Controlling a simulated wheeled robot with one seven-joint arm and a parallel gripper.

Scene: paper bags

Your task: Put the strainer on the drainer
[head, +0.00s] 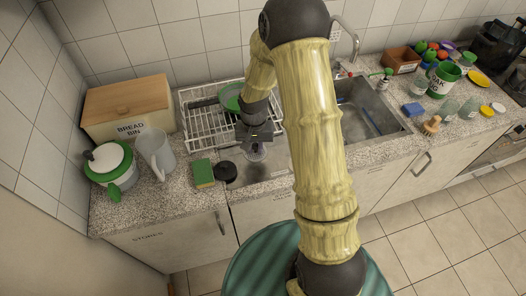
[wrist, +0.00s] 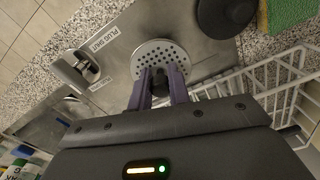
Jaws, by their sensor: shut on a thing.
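The strainer (wrist: 158,52) is a round grey metal disc with small holes, seen in the wrist view just beyond my fingertips. My gripper (wrist: 163,80) is shut on it, with the gripped part mostly hidden between the fingers. In the head view my gripper (head: 255,138) points down over the metal strip in front of the drainer, with the strainer (head: 256,152) under it. The drainer (head: 190,122) is a white wire rack behind and left of my gripper; it also shows in the wrist view (wrist: 285,80) at the right. A green dish (head: 231,96) sits in the drainer.
A green and yellow sponge (head: 203,173) and a black round object (head: 225,172) lie at the counter's front. The sink (head: 365,112) is right, beyond my arm.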

